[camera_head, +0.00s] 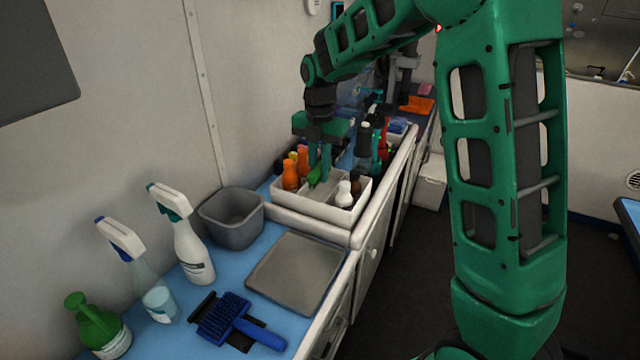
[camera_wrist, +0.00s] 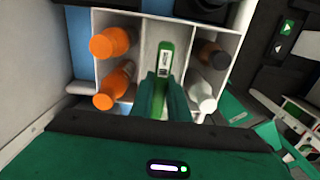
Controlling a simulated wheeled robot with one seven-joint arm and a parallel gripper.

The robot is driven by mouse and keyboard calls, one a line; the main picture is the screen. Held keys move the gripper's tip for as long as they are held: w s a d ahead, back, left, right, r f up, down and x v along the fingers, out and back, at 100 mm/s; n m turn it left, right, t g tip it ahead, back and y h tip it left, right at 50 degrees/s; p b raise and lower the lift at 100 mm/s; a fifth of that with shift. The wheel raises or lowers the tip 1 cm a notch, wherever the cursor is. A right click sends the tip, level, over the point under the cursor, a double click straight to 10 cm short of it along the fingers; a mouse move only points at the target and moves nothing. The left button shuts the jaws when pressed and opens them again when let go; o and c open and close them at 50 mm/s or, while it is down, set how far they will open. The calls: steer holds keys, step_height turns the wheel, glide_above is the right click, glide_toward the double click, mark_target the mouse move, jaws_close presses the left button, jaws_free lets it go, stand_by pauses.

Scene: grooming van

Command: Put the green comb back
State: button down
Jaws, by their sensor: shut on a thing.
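The green comb (camera_wrist: 165,62) shows in the wrist view as a long green piece with a pale label. It lies between my fingers, within the outline of the middle compartment of a white divided caddy (camera_wrist: 188,20). My gripper (camera_wrist: 161,92) is shut on it. In the head view my gripper (camera_head: 320,178) points down over the middle of the caddy (camera_head: 308,205), and a bit of the green comb (camera_head: 314,177) shows beside the fingers. The fingers hide part of the comb. Whether it touches the caddy floor, I cannot tell.
Orange bottles (camera_head: 290,175) stand in the caddy's left compartments, a white bottle (camera_head: 344,194) and a dark one (camera_head: 355,182) in the right ones. A grey bin (camera_head: 233,220), a grey tray (camera_head: 296,272), a blue brush (camera_head: 224,318) and spray bottles (camera_head: 190,250) occupy the nearer counter.

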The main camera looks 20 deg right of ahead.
mark_target(322, 193)
steer(key=shift+w+d+f, duration=0.15)
steer(key=shift+d+f, duration=0.15)
steer(key=shift+d, duration=0.05)
steer(key=shift+f, duration=1.9)
steer(key=shift+f, duration=0.2)
steer(key=c, duration=1.7)
jaws_free()
step_height(322, 193, up, 12)
steer(key=shift+r, duration=0.2)
